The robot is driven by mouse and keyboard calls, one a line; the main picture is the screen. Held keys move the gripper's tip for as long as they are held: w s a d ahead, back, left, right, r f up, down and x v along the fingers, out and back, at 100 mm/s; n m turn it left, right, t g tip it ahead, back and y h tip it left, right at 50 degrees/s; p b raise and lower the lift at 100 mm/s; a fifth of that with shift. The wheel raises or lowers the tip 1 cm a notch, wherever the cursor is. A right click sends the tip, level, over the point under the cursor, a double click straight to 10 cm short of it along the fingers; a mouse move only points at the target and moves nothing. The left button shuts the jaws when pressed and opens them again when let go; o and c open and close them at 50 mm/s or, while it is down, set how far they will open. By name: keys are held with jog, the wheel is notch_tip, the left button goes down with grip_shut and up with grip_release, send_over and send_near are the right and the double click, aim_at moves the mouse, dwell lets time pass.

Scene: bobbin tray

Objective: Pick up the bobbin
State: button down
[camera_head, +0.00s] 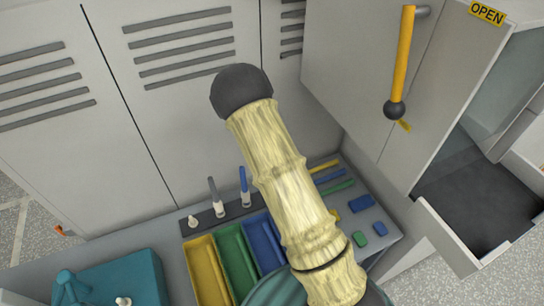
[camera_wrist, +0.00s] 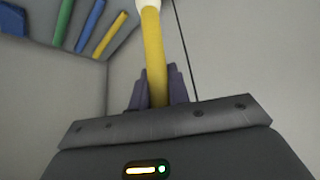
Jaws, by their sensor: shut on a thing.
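A yellow rod with a white end (camera_wrist: 153,50), which looks like a bobbin, stands up between the jaws of my gripper (camera_wrist: 158,90) in the wrist view. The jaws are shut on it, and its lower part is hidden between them. In the head view my pale arm crosses the middle and hides my gripper and the held bobbin. A dark rack (camera_head: 235,211) there holds a grey bobbin (camera_head: 215,197) and a blue bobbin (camera_head: 244,187), both upright with white bases. A small white piece (camera_head: 193,222) stands at the rack's left end.
Yellow (camera_head: 201,271), green (camera_head: 235,262) and blue (camera_head: 265,240) bins lie in front of the rack. Coloured strips and blocks lie on the right panel. A teal box (camera_head: 135,275) is at lower left. Cabinet doors stand behind; one has a yellow handle (camera_head: 404,55).

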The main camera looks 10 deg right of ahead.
notch_tip(320, 180, up, 4)
jog(key=shift+f+p, duration=0.2)
jog(key=shift+p, duration=0.35)
jog(key=shift+f, duration=0.1)
